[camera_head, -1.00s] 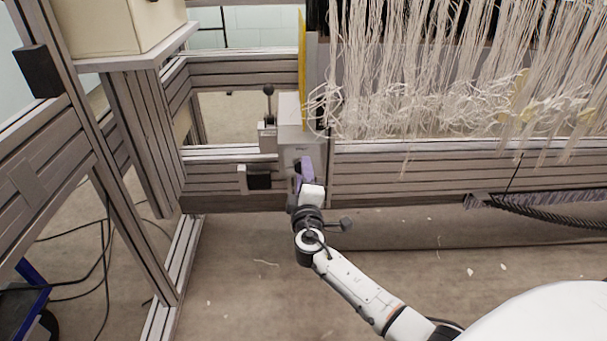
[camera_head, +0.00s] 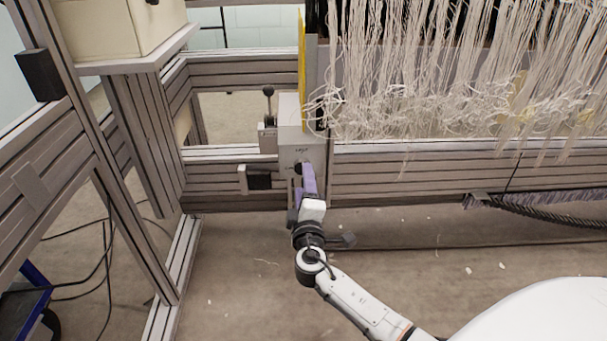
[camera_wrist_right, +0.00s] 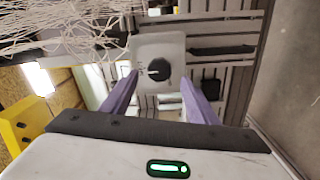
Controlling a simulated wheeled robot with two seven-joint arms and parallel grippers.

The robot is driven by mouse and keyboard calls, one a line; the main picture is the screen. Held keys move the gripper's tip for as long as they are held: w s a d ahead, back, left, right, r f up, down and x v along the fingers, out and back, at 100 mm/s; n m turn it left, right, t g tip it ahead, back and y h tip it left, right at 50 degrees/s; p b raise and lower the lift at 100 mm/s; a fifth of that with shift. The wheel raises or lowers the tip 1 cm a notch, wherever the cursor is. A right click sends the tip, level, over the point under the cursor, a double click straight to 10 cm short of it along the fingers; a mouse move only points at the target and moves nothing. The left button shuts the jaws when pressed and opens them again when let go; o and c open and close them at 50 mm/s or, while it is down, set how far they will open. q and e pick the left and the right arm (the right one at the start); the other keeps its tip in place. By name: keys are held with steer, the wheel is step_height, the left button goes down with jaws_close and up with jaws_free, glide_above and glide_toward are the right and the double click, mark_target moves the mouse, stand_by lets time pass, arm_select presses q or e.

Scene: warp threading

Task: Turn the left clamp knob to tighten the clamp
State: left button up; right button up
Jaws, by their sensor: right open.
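The left clamp knob is a round black knob with a white mark. It shows in the right wrist view (camera_wrist_right: 159,69) on the face of a pale grey clamp box (camera_wrist_right: 146,48). In the head view the knob (camera_head: 297,168) is small and partly covered by my gripper, low on the box (camera_head: 302,140). My right gripper (camera_wrist_right: 159,77) is open. Its two purple fingers point at the box, one on each side of the knob in the wrist view, with visible space between fingers and knob. I cannot tell the exact depth gap. My left gripper is not in view.
Metal frame beams (camera_head: 450,176) run right of the box, with loose white yarns (camera_head: 430,70) hanging above. A small lever with a black ball (camera_head: 268,90) stands left of the box. A black block (camera_head: 259,177) sits on the lower beam. The floor in front is mostly clear.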

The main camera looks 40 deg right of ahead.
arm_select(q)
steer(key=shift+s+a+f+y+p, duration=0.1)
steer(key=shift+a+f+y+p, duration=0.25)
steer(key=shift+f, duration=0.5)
arm_select(e)
steer(key=v, duration=0.6)
